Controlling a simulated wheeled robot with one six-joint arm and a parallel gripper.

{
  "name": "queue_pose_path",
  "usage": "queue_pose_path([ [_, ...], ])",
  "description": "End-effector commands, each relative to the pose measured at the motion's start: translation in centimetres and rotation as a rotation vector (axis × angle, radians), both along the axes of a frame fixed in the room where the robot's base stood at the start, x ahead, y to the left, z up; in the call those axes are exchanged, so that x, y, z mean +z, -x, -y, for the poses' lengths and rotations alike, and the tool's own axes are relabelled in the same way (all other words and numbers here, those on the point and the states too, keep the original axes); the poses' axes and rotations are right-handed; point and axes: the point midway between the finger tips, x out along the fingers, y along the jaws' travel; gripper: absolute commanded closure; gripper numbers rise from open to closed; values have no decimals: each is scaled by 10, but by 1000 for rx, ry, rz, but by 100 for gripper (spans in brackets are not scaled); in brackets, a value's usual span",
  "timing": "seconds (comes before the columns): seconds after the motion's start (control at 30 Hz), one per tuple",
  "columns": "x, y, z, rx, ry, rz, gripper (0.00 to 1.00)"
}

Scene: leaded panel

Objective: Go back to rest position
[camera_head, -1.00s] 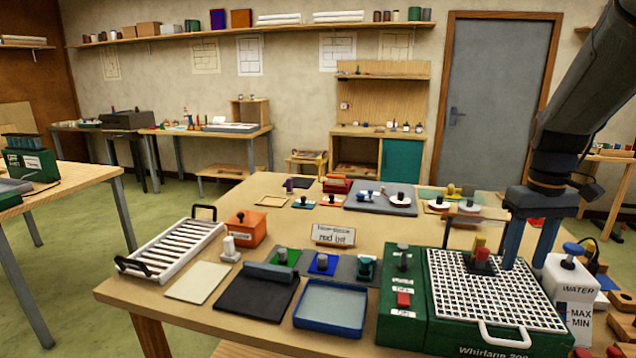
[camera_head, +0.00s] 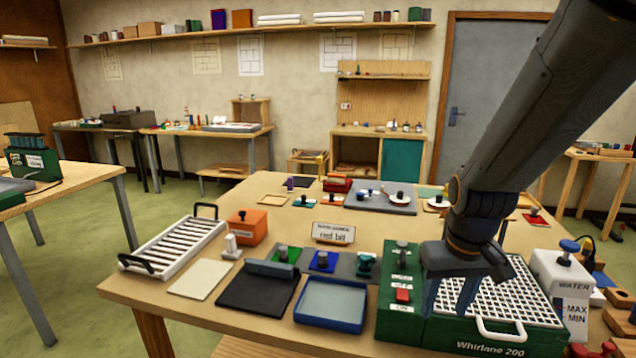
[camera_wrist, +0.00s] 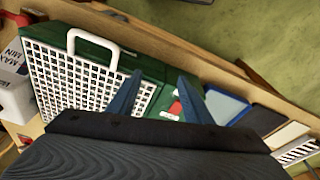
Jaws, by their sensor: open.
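My gripper (camera_head: 452,300) is open and empty. It hangs over the left part of the white grid (camera_head: 515,300) of the green Whirlane machine (camera_head: 470,338), and my arm comes down from the upper right. In the wrist view the two blue fingers (camera_wrist: 161,78) stand apart with nothing between them. The grid (camera_wrist: 85,75) and its white handle (camera_wrist: 92,42) lie beyond and to the left of them there. The part of the grid behind my gripper is hidden in the head view.
A white water container (camera_head: 562,282) stands right of the machine. The machine's red switch (camera_head: 402,294) is close to my gripper. Left of it are a blue tray (camera_head: 331,303), a dark pad (camera_head: 258,290) and a white rack (camera_head: 172,245). A small sign (camera_head: 334,232) stands behind.

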Motion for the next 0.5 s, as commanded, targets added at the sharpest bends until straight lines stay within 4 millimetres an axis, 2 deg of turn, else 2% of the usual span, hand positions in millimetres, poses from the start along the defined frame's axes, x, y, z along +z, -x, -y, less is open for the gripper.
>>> queue_pose_path([
  [0.03, -5, 10, -14, 7, -3, 12, 54],
  [0.23, -23, 43, -53, 5, -23, 62, 54],
  [0.3, -38, 40, -49, -2, -22, 39, 54],
  [0.5, -63, 45, -49, -2, -23, -10, 54],
])
